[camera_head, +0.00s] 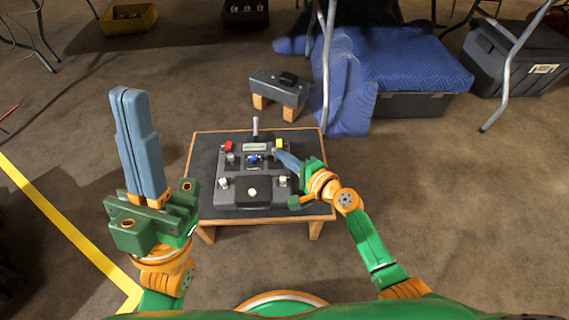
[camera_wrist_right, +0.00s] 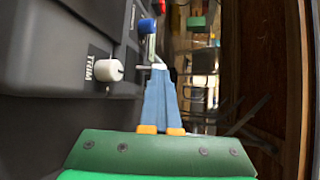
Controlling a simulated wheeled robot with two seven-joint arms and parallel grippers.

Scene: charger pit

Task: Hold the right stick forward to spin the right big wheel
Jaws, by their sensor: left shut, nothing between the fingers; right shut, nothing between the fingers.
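A grey controller (camera_head: 238,193) lies on the low table, with a display, coloured switches and small knobs. My right gripper (camera_head: 278,153) is shut and empty, over the right part of the controller near a yellow switch (camera_head: 280,143). In the right wrist view the gripper's blue fingers (camera_wrist_right: 157,75) are together, close to a thin metal stick (camera_wrist_right: 152,48); whether they touch it I cannot tell. The right stick is not clear in the head view, where the gripper covers that area. My left gripper (camera_head: 128,92) is shut, empty and raised left of the table. No big wheel is recognizable.
The dark-topped low table (camera_head: 205,150) has wooden edges. In the right wrist view a white knob (camera_wrist_right: 107,69) marked TRIM and a blue knob (camera_wrist_right: 147,25) stand near the fingers. A small grey box on wooden legs (camera_head: 280,88) stands behind the table. Blue padding (camera_head: 400,60) covers a case.

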